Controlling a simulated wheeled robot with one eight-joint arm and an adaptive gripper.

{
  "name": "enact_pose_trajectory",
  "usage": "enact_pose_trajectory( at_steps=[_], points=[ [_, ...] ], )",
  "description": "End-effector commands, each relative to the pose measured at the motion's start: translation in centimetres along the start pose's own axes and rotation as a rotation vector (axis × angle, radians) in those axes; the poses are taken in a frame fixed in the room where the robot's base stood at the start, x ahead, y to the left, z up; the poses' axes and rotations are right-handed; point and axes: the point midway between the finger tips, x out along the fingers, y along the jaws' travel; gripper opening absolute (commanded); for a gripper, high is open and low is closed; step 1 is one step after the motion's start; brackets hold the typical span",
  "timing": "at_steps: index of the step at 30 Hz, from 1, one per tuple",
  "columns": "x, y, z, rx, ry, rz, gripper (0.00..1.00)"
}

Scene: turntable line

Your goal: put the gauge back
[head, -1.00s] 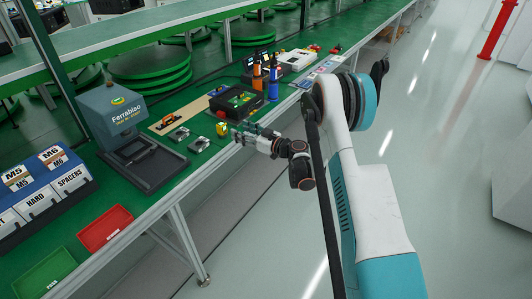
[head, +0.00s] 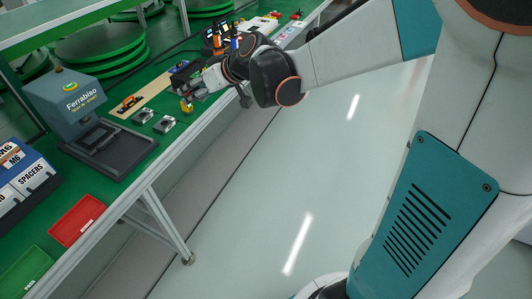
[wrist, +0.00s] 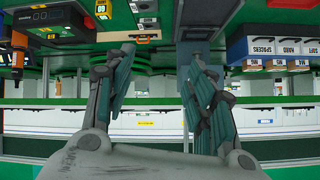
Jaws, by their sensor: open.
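A small yellow block (head: 186,106), which may be the gauge, stands at the bench's front edge, just below my gripper (head: 191,92) in the head view. The wrist view, which is upside down, shows this yellow block (wrist: 103,8) at the top, left of the space between the fingers. My gripper's two fingers (wrist: 160,65) are spread apart with nothing between them. A black case (wrist: 48,20) lies beside the yellow block; my arm mostly hides it in the head view. An orange-and-black item (head: 131,102) lies on a tan board (head: 152,88).
Two grey metal parts (head: 164,124) sit left of the gripper. The blue-grey Ferrabiso machine (head: 75,98) with its black tray (head: 112,150) stands farther left. A red tray (head: 77,220), a green tray (head: 25,270) and labelled bins (wrist: 270,45) are beyond. The aisle floor is clear.

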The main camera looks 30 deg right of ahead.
Motion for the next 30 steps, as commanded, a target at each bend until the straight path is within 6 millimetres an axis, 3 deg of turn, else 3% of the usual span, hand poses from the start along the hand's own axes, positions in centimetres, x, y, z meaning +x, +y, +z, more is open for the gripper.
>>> enact_pose_trajectory(
  at_steps=[6,18,24,30],
  points=[
    [-6.1,-3.3,3.6,0.052,-0.098,0.09,0.5],
    [-15.9,-6.3,12.9,0.143,-0.219,0.306,0.5],
    [-19.2,-6.7,17.1,0.177,-0.243,0.405,0.5],
    [-20.5,-6.6,19.0,0.192,-0.249,0.453,0.5]
  ],
)
